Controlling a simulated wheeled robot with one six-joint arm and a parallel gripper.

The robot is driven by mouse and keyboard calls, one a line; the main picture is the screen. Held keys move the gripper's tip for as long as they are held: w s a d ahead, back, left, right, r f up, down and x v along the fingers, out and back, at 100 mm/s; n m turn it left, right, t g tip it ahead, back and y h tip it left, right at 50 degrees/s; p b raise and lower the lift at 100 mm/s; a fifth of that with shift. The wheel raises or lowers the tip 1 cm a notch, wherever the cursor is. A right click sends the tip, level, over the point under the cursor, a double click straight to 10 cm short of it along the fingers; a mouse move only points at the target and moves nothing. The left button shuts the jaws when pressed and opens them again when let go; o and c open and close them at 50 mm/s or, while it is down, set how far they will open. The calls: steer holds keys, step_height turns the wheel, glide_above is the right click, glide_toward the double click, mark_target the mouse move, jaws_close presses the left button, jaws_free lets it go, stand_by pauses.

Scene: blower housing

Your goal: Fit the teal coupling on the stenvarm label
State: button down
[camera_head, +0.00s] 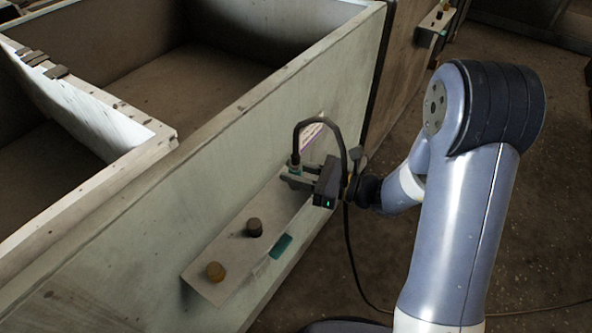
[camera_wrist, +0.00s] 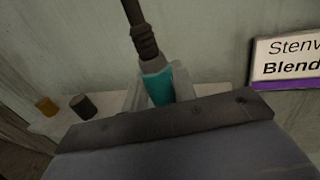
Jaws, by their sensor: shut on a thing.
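The teal coupling (camera_wrist: 160,86) stands between the fingers of my gripper (camera_wrist: 158,98) in the wrist view, with a black hose (camera_wrist: 143,40) rising from its top. In the head view my gripper (camera_head: 296,178) is shut on the coupling (camera_head: 295,169) near the upper end of the pale ledge. The coupling's lower end is hidden, so I cannot tell whether it touches anything below. A white label with a purple band (camera_wrist: 288,62), reading "Stenv…" and "Blend…", is on the wall right of the coupling. A sliver of the label (camera_head: 311,135) shows behind the hose loop.
The pale ledge (camera_head: 225,285) on the housing wall bears a dark cap (camera_head: 254,227) and an ochre cap (camera_head: 216,271); a teal patch (camera_head: 281,246) is at its edge. The hose (camera_head: 349,250) loops over my gripper and trails onto the floor. Another ledge (camera_head: 436,21) is farther back.

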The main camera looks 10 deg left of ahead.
steer(key=c, duration=1.1)
jaws_free()
steer(key=d, duration=0.3)
steer(key=s+d, duration=0.1)
steer(key=d, duration=0.6)
steer(key=shift+s+d+p, duration=0.2)
steer(key=shift+d+p, duration=0.1)
steer(key=shift+d, duration=0.05)
steer(key=shift+a, duration=0.1)
steer(key=a, duration=0.3)
steer(key=w+a, duration=0.1)
steer(key=a, duration=0.6)
steer(key=shift+w+a, duration=0.15)
steer(key=shift+a, duration=0.05)
steer(key=shift+r, duration=0.3)
steer(key=shift+f, duration=0.15)
